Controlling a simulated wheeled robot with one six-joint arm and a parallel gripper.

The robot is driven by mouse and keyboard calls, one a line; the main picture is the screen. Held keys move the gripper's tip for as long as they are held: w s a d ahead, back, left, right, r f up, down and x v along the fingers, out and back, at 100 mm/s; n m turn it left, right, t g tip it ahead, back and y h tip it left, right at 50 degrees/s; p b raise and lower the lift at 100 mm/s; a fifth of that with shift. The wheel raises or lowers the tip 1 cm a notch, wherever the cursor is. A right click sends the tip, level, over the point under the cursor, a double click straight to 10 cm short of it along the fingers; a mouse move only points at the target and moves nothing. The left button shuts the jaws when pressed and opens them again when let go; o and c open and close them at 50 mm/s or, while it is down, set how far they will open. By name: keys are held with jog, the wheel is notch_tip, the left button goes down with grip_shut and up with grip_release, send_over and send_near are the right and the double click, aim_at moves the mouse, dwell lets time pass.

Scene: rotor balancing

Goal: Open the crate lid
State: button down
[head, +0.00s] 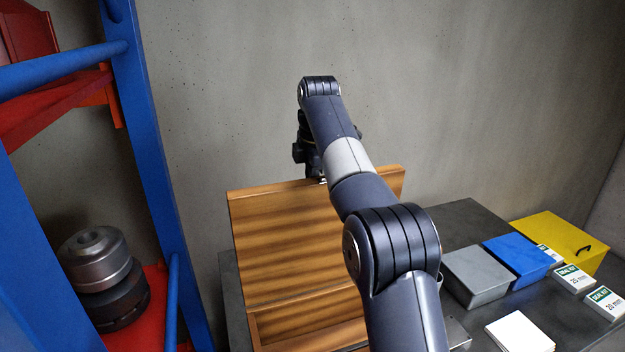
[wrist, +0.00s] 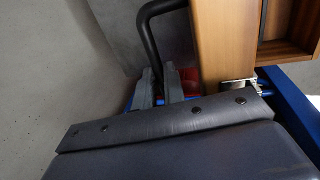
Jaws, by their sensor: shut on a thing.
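The wooden crate (head: 300,333) stands on the dark bench, its lower part cut off by the frame. Its slatted lid (head: 290,235) is raised, standing steeply up from the crate, and part of the inside shows below it. The lid shows edge-on in the wrist view (wrist: 225,45). A black bent handle (wrist: 147,35) sits beside the lid there. My gripper (wrist: 158,88) is shut on this handle, with a grey finger on each side of it. In the head view my arm hides the lid's right part, and the fingers are hidden behind the lid's top edge.
A grey box (head: 475,277), a blue box (head: 518,262) and a yellow case (head: 560,240) stand on the bench at right, with small seal kit boxes (head: 573,279) and a white block (head: 520,333). A blue and red rack (head: 150,150) holding metal rotors (head: 97,260) stands at left. A concrete wall rises behind.

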jog(key=shift+f, duration=0.55)
jog(key=c, duration=1.7)
grip_release()
jog(key=shift+w, duration=0.1)
jog(key=shift+o, duration=1.1)
jog(key=shift+r, duration=0.25)
jog(key=shift+r, duration=0.1)
